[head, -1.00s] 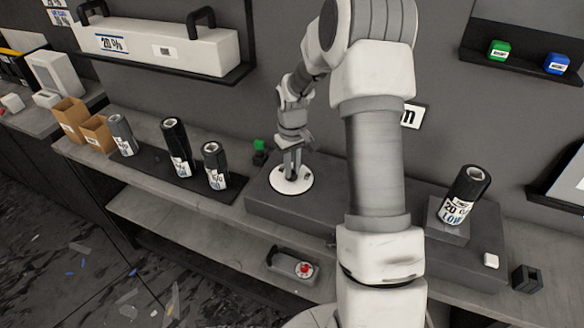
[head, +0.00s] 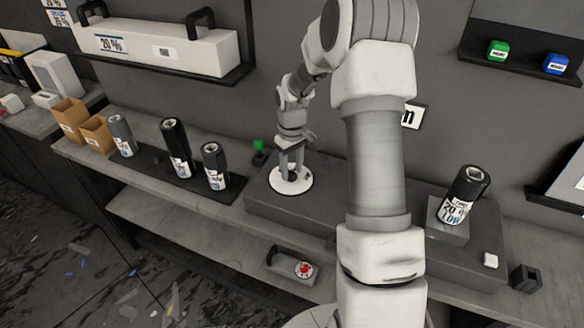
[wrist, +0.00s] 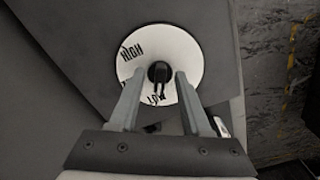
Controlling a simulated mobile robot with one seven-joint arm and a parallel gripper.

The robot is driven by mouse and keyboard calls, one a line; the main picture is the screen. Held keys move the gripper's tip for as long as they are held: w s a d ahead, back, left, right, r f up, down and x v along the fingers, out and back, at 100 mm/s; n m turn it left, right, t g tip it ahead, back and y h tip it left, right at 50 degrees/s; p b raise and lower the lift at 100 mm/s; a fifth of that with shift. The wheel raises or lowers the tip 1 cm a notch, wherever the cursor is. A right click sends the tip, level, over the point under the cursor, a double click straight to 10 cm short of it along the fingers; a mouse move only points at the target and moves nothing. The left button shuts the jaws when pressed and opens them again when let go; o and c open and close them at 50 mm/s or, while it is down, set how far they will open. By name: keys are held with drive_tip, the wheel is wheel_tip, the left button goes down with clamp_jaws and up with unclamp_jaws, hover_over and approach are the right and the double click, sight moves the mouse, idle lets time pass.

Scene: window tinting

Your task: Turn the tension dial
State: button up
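The tension dial is a white round plate (head: 302,186) on the dark raised part of the bench in the head view. In the wrist view the dial plate (wrist: 186,50) bears the words HIGH at upper left and LOW at the bottom. A dark knob (wrist: 159,72) stands at its middle with a small pointer towards LOW. My gripper (wrist: 157,74) is open, with one finger on each side of the knob and a visible gap on both sides. In the head view my gripper (head: 291,172) points down over the dial; whether it touches is hidden.
A roll marked 20 LOW (head: 460,197) stands on a block to the right. Several film rolls (head: 175,148) stand on a dark mat to the left. A tool with a red knob (head: 292,266) lies on the lower shelf. A small green item (head: 258,146) sits behind the dial.

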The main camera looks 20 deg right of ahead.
sight(292, 172)
wheel_tip(292, 172, up, 18)
drive_tip(key=shift+f, duration=0.25)
idle(0.4)
idle(0.3)
drive_tip(key=s+a+r+m+t+h, duration=0.1)
drive_tip(key=s+a+r, duration=0.2)
drive_tip(key=s+r, duration=0.25)
drive_tip(key=s+a+r+t, duration=0.2)
drive_tip(key=s+a+r, duration=0.2)
drive_tip(key=s, duration=0.3)
drive_tip(key=s+a+f+m+t+y, duration=0.1)
drive_tip(key=s+a+m+t, duration=0.1)
drive_tip(key=s, duration=1.1)
drive_tip(key=shift+s+a+t, duration=0.3)
drive_tip(key=shift+s+a, duration=0.1)
drive_tip(key=shift+a, duration=0.25)
